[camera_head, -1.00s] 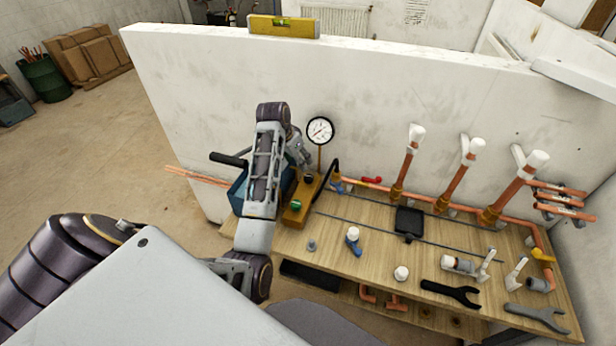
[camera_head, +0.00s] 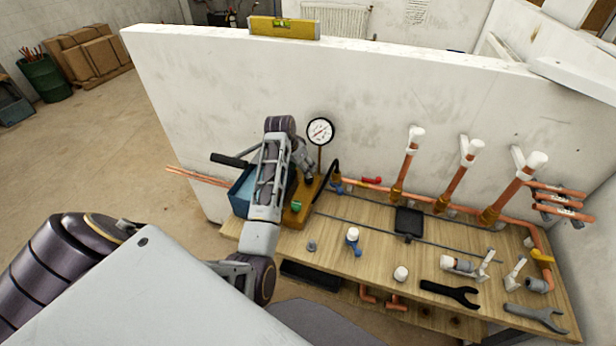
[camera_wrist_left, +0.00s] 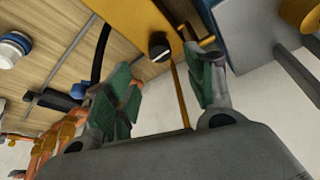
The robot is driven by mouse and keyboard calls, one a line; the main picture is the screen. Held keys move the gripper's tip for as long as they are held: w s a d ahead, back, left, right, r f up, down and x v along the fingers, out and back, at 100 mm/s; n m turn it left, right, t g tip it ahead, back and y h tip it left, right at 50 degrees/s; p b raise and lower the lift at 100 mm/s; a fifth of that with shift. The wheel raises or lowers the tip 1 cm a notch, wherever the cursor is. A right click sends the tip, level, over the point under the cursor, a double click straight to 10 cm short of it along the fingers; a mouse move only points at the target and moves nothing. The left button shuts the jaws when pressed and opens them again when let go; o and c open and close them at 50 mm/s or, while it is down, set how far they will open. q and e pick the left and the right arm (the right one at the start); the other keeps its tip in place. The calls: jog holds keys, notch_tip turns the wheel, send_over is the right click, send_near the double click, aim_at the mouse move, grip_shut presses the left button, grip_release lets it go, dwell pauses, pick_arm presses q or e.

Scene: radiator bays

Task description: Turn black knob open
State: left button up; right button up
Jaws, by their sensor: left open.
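The black knob (camera_wrist_left: 158,46) is round with a pale mark on its face. It sits on a yellow block (camera_wrist_left: 135,18), which also shows on the bench in the head view (camera_head: 297,214). My left gripper (camera_wrist_left: 160,72) is open, with its green-padded fingers apart on either side of the knob's line. The knob shows just beyond the fingertips, and I see no contact. In the head view my left gripper (camera_head: 307,170) is over the far part of the block and hides the knob. A green knob (camera_head: 295,207) is on the block's near part. My right gripper is out of view.
A pressure gauge (camera_head: 320,131) stands close behind the gripper. A blue tank (camera_head: 240,192) with a black handle is beside the block. A black hose (camera_head: 335,172) and copper pipes with valves lie to the right. The white wall (camera_head: 220,105) rises behind the bench.

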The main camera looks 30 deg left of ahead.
aim_at(309, 180)
pick_arm(q)
jog(key=shift+p+x, duration=0.45)
jog(key=shift+x, duration=3.9)
jog(key=shift+d, duration=0.1)
jog(key=c, duration=1)
